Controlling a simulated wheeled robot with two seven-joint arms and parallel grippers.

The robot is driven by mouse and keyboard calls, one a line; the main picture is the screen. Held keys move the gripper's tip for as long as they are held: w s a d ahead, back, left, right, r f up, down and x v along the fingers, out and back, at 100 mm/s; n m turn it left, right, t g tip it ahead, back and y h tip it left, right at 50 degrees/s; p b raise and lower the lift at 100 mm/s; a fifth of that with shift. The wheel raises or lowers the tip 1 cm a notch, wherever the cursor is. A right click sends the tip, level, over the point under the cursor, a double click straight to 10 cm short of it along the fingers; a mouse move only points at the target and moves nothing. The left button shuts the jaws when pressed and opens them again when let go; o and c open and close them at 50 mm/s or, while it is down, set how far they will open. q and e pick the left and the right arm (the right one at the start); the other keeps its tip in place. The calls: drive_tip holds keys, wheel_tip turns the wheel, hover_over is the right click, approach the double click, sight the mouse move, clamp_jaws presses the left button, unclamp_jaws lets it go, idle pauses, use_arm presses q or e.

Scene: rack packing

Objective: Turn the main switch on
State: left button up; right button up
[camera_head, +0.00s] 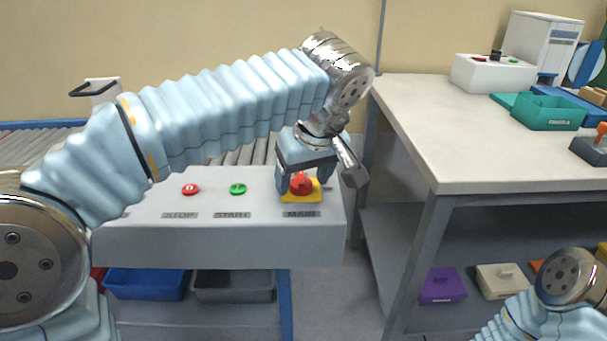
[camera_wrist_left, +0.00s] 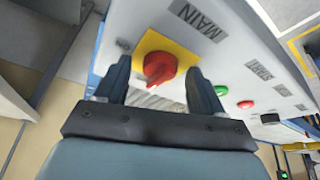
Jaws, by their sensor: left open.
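The main switch is a red rotary knob (camera_head: 301,184) on a yellow plate (camera_head: 313,193), at the right end of a grey control box (camera_head: 220,245) above the label MAIN. My left gripper (camera_head: 305,188) is over the switch, its fingers pointing down on either side of the knob. In the left wrist view the red knob (camera_wrist_left: 158,68) lies between the two open fingertips (camera_wrist_left: 160,80), with gaps visible beside it. The contact, if any, cannot be told. Of my right arm only a part shows at the lower right; its gripper is out of view.
A red STOP button (camera_head: 190,189) and a green START button (camera_head: 238,189) sit left of the switch. A roller conveyor lies behind the box. A white-topped table (camera_head: 450,130) with a teal bin (camera_head: 548,112) stands right. Blue (camera_head: 147,284) and grey bins (camera_head: 233,287) are below.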

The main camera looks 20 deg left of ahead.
use_arm(q)
drive_tip(key=shift+c, duration=0.4)
drive_tip(key=c, duration=1)
drive_tip(key=shift+o, duration=0.2)
drive_tip(key=m, duration=0.1)
drive_tip(key=m+h, duration=0.1)
drive_tip(key=m, duration=0.1)
drive_tip(key=m+t, duration=0.1)
drive_tip(key=shift+s+a+m+h, duration=0.1)
drive_tip(key=shift+a+m+h, duration=0.2)
drive_tip(key=shift+m, duration=0.1)
drive_tip(key=m+h, duration=0.2)
drive_tip(key=m, duration=0.2)
drive_tip(key=shift+a+m, duration=0.15)
drive_tip(key=shift+m, duration=0.15)
drive_tip(key=m, duration=0.2)
drive_tip(key=m+h, duration=0.1)
drive_tip(key=m, duration=0.1)
drive_tip(key=shift+a+h, duration=0.2)
drive_tip(key=shift+h, duration=0.1)
drive_tip(key=shift+w+a+m+g+h, duration=0.1)
drive_tip(key=shift+m+g+h, duration=0.25)
drive_tip(key=shift+m, duration=0.75)
drive_tip(key=shift+w+m+g+h, duration=0.15)
drive_tip(key=shift+m+g, duration=0.3)
drive_tip(key=shift+m, duration=0.65)
